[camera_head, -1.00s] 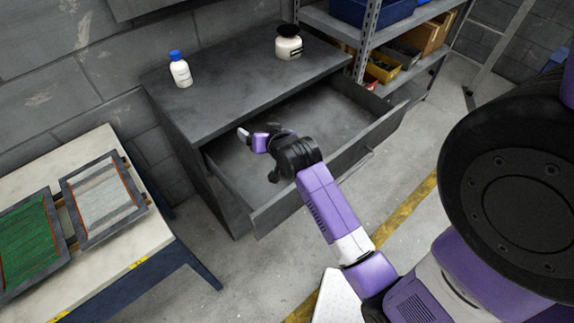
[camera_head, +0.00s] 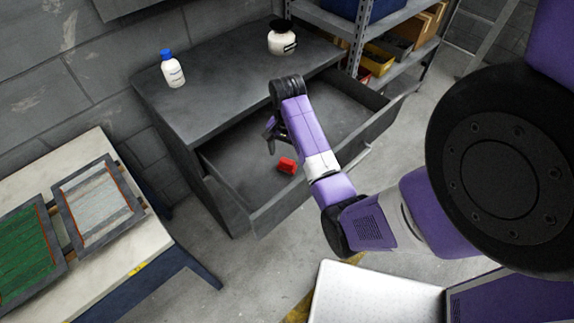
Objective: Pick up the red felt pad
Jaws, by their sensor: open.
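The red felt pad (camera_head: 287,165) is a small red piece lying on the floor of the open drawer (camera_head: 247,183), towards its front. My gripper (camera_head: 270,136) is over the drawer, above and to the left of the pad in the picture, and apart from it. Its jaws are open and look empty. Part of the gripper is hidden by my purple forearm, which passes just right of the pad.
The drawer's front panel (camera_head: 325,165) and side walls stand around the pad. A white bottle with a blue cap (camera_head: 172,70) and a jar with a black lid (camera_head: 282,40) stand on the cabinet top (camera_head: 215,85). A bench (camera_head: 125,225) with framed panels stands at left.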

